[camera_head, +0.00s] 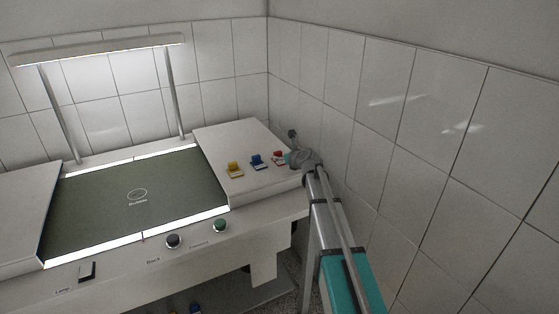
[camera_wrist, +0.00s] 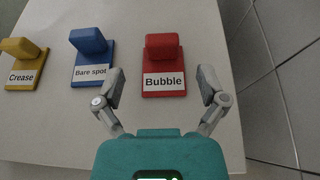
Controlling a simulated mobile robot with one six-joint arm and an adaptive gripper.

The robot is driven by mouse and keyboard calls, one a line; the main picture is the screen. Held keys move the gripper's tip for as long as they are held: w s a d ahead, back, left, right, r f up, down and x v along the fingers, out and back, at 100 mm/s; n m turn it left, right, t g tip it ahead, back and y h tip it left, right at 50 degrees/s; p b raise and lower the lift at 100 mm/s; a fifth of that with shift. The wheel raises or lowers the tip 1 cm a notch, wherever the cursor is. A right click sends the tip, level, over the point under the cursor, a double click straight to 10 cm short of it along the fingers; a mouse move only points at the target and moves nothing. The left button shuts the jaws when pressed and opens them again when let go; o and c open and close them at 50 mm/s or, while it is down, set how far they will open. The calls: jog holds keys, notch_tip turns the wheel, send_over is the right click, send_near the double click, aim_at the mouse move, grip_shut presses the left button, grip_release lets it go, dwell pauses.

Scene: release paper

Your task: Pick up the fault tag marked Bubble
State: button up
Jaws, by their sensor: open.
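The red tag marked Bubble (camera_wrist: 163,52) lies on the white side surface, its label facing me in the wrist view. It also shows in the head view (camera_head: 278,157), partly hidden by my gripper. My gripper (camera_wrist: 162,88) is open and empty, its two fingers apart on either side of the lower part of the red tag in the picture. I cannot tell the height between them. In the head view my gripper (camera_head: 292,152) is at the right end of the tag row.
A blue tag marked Bare spot (camera_wrist: 91,55) stands left of the red one, and a yellow tag marked Crease (camera_wrist: 22,62) further left. The tiled wall (camera_wrist: 262,75) is close on the right. A dark panel marked Bubble (camera_head: 100,200) lies left in the head view.

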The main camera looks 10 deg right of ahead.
aim_at(279, 154)
jog(key=shift+b+x, duration=0.9)
jog(key=shift+x, duration=1.75)
jog(key=shift+d, duration=0.15)
jog(key=shift+r, duration=0.1)
jog(key=c, duration=1.1)
jog(key=shift+r, duration=0.2)
notch_tip(279, 154, up, 2)
jog(key=p, duration=0.2)
jog(key=shift+p, duration=0.3)
jog(key=s+r+p, duration=0.3)
jog(key=s, duration=0.1)
jog(key=s+r+p, duration=0.4)
jog(key=s, duration=0.1)
jog(key=s+r+p, duration=0.3)
jog(key=s, duration=0.2)
jog(key=shift+a+r, duration=0.25)
jog(key=shift+r, duration=0.05)
